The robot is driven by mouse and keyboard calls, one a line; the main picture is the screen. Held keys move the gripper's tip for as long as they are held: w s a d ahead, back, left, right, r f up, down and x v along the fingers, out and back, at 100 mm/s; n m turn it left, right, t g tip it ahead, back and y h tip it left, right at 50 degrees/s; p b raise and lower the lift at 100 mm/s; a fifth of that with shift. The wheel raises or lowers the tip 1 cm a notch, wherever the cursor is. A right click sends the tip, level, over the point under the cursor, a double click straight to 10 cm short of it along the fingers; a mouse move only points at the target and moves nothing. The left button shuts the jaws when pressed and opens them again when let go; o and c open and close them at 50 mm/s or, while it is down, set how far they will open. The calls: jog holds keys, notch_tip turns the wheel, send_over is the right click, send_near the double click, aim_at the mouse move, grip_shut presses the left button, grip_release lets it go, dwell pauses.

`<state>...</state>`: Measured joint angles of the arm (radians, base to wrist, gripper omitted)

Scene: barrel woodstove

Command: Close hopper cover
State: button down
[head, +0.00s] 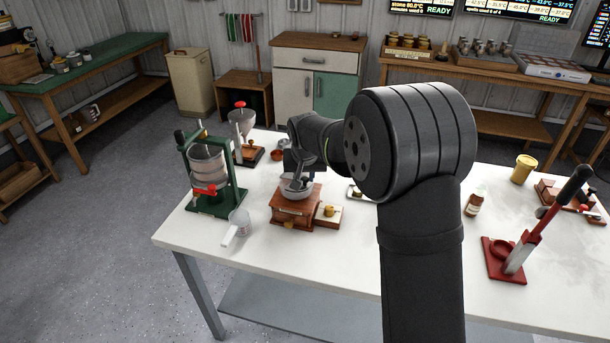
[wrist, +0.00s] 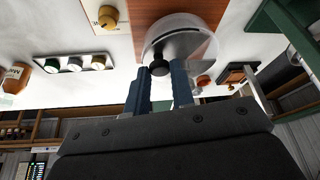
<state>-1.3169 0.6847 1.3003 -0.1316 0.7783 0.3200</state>
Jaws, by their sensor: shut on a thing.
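The wooden grinder box (head: 297,211) stands on the white table, with a grey round hopper (head: 291,194) on top. In the wrist view a clear, round hopper cover (wrist: 205,23) shows against the wooden box, with a dark knob (wrist: 159,68) at its near edge. My gripper (wrist: 162,76) has its two blue-grey fingers on either side of this knob and is shut on it. In the head view my gripper (head: 299,178) is just above the hopper and partly hidden by my wrist. How far the cover is tilted is hard to tell.
A red lever tool (head: 505,258) and a yellow jar (head: 523,168) are farther right.

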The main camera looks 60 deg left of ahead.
jog(key=shift+s, duration=0.15)
jog(key=m, duration=0.1)
jog(key=s+m+t, duration=0.1)
jog(key=m, duration=0.1)
jog(key=shift+h, duration=0.4)
jog(key=m, duration=0.1)
jog(key=s+m, duration=0.1)
jog(key=shift+a+m+t+h, duration=0.2)
jog(key=shift+m+t+h, duration=0.2)
jog(key=m, duration=0.2)
jog(key=s+m+h, duration=0.1)
jog(key=m, duration=0.1)
jog(key=shift+s+a+t+h, duration=0.15)
jog(key=shift+a+t+h, duration=0.15)
jog(key=shift+a, duration=0.1)
jog(key=shift+s+a+m+h, duration=0.15)
jog(key=shift+m+h, duration=0.05)
jog(key=shift+m, duration=0.4)
jog(key=shift+s+a+m+h, duration=0.1)
jog(key=shift+a+m+h, duration=0.1)
jog(key=shift+m, duration=0.4)
jog(key=c, duration=1.2)
grip_release()
jog(key=shift+c, duration=0.2)
